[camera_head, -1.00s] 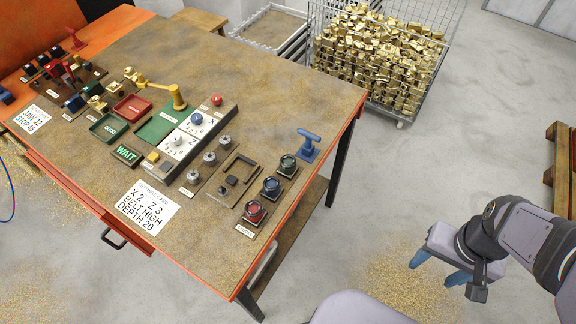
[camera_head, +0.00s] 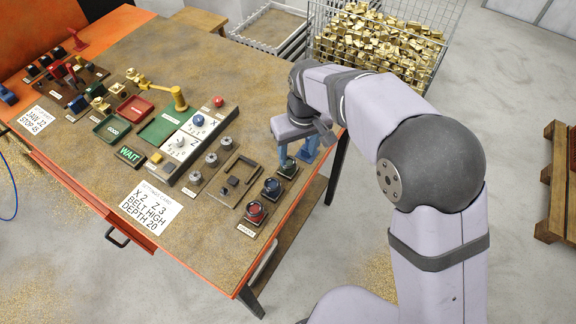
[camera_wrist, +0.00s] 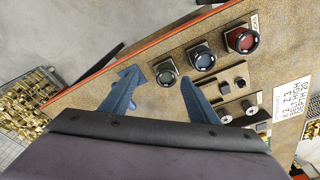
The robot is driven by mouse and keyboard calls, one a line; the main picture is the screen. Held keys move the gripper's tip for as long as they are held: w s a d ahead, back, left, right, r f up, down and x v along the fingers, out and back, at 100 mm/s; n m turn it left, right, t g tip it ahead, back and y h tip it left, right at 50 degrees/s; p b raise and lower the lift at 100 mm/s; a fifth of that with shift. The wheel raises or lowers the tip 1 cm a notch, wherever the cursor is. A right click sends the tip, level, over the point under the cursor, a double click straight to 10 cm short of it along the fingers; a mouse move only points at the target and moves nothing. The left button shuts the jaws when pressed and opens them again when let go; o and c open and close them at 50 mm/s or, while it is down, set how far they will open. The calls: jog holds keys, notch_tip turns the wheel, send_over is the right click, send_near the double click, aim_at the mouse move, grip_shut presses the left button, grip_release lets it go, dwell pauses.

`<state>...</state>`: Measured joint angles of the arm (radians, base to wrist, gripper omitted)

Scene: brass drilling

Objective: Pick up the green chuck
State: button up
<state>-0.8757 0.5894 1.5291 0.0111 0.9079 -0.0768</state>
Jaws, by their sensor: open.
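The green chuck (camera_head: 288,167) sits in its dark square holder near the right edge of the bench, at the far end of a row of three chucks. It also shows in the wrist view (camera_wrist: 166,74), as a round dark-rimmed piece with a grey-green face. My gripper (camera_head: 296,156) is over that corner of the bench, with its blue fingers apart and empty. In the wrist view my gripper (camera_wrist: 159,82) has the green chuck between the lines of its two fingertips, closer to the right one. I cannot tell how high the fingertips are above it.
A wire basket of brass pieces (camera_head: 375,40) stands behind.

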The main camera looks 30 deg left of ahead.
aim_at(288, 165)
jog(key=shift+s+a, duration=0.35)
jog(key=shift+a, duration=0.55)
jog(key=shift+w+a+f+p, duration=0.15)
jog(key=shift+f+p, duration=0.45)
jog(key=shift+f, duration=0.65)
jog(key=shift+w+a+f+p, duration=0.15)
jog(key=shift+f+p, duration=0.45)
jog(key=shift+f, duration=0.6)
jog(key=shift+w+a+f+p, duration=0.15)
jog(key=shift+f+p, duration=0.45)
jog(key=shift+f, duration=0.65)
jog(key=shift+r, duration=0.1)
grip_shut()
